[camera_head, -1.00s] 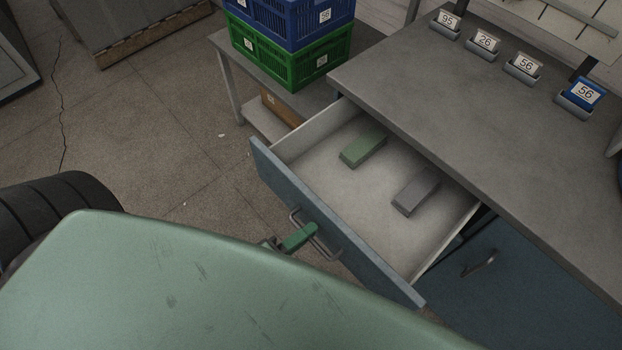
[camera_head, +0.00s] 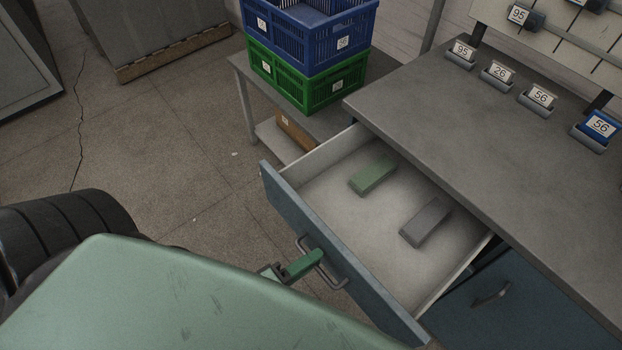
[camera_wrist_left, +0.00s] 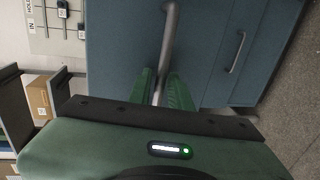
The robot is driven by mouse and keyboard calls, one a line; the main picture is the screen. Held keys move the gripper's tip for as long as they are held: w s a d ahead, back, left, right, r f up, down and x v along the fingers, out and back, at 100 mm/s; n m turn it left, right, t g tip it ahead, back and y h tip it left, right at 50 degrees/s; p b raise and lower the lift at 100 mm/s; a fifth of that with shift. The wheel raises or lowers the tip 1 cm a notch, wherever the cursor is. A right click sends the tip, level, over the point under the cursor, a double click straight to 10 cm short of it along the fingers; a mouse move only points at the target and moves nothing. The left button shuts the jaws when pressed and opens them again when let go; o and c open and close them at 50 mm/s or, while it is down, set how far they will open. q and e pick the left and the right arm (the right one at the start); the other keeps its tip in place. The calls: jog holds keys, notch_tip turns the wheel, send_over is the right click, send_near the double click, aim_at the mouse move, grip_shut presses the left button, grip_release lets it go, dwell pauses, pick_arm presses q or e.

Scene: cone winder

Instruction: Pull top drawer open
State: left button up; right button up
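The top drawer (camera_head: 340,258) has a blue-grey front and a pale interior, and it stands well out from under the grey worktop. Its metal bar handle (camera_head: 322,262) is on the front face. My left gripper (camera_head: 304,264) has green fingers at this handle. In the left wrist view, the two fingers (camera_wrist_left: 163,90) lie on either side of the handle bar (camera_wrist_left: 169,38), close against it. A green block (camera_head: 373,177) and a grey block (camera_head: 426,222) lie in the drawer. My right gripper is in neither view.
A closed blue-grey front with a handle (camera_head: 491,295) is below the drawer at right. Stacked blue (camera_head: 312,35) and green (camera_head: 308,80) crates stand on a low bench at the back. Numbered card holders line the worktop (camera_head: 450,115). The floor left of the drawer is clear.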

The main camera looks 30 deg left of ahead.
pick_arm(q)
jog(key=v, duration=0.7)
jog(key=shift+s+b, duration=0.3)
jog(key=shift+b, duration=0.05)
